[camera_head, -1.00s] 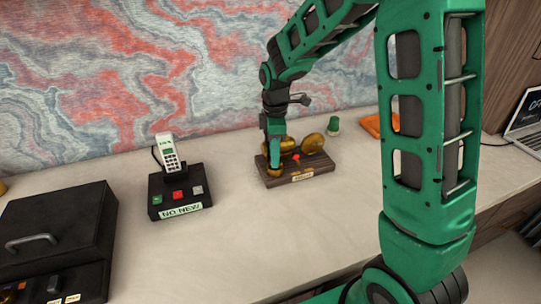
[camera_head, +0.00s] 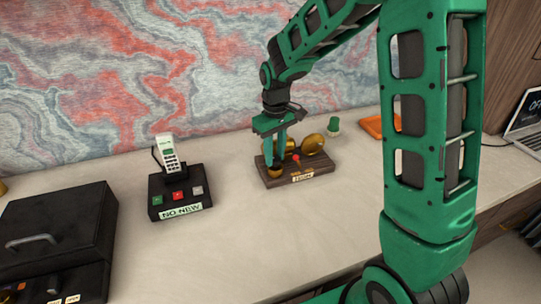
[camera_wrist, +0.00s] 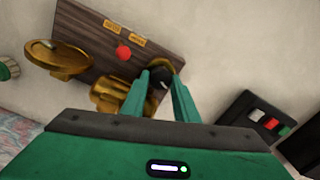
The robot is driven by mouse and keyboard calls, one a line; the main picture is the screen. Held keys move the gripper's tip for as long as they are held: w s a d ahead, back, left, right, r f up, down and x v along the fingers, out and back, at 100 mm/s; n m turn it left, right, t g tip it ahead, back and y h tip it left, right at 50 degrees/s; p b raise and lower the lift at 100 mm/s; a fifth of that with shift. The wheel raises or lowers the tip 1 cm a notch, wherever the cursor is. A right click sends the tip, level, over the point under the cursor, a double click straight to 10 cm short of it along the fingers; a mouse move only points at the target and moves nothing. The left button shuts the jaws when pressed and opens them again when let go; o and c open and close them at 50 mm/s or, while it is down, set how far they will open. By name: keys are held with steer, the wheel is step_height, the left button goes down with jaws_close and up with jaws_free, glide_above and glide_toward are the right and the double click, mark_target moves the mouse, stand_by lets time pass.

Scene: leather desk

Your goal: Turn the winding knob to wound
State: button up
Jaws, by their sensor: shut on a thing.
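A dark wooden base (camera_head: 318,165) on the desk carries brass parts and a small red knob (camera_head: 296,157); in the wrist view the base (camera_wrist: 90,40) lies tilted. The winding knob, which I take to be the round brass piece with a dark middle (camera_wrist: 179,66), sits at the base's near left corner. My gripper (camera_head: 277,164) points down over it. In the wrist view both green fingertips (camera_wrist: 161,76) close on its dark middle, partly hiding it. Two small brass labels (camera_wrist: 127,31) are on the base; their words are unreadable.
Left of the base stands a black box with a handset (camera_head: 170,160) and coloured buttons. A larger black case (camera_head: 60,230) is further left. A green knob-like piece (camera_head: 334,125) and an orange item (camera_head: 376,126) lie behind right. The front desk is clear.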

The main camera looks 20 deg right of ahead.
steer(key=m, duration=0.7)
steer(key=shift+w+d+r, duration=0.1)
steer(key=shift+w+r, duration=0.05)
steer(key=shift+w, duration=0.1)
steer(key=m, duration=0.6)
steer(key=shift+m, duration=0.4)
steer(key=m, duration=0.5)
steer(key=shift+s, duration=0.1)
steer(key=m, duration=0.6)
steer(key=o, duration=1.1)
steer(key=shift+c, duration=0.2)
steer(key=shift+s, duration=0.1)
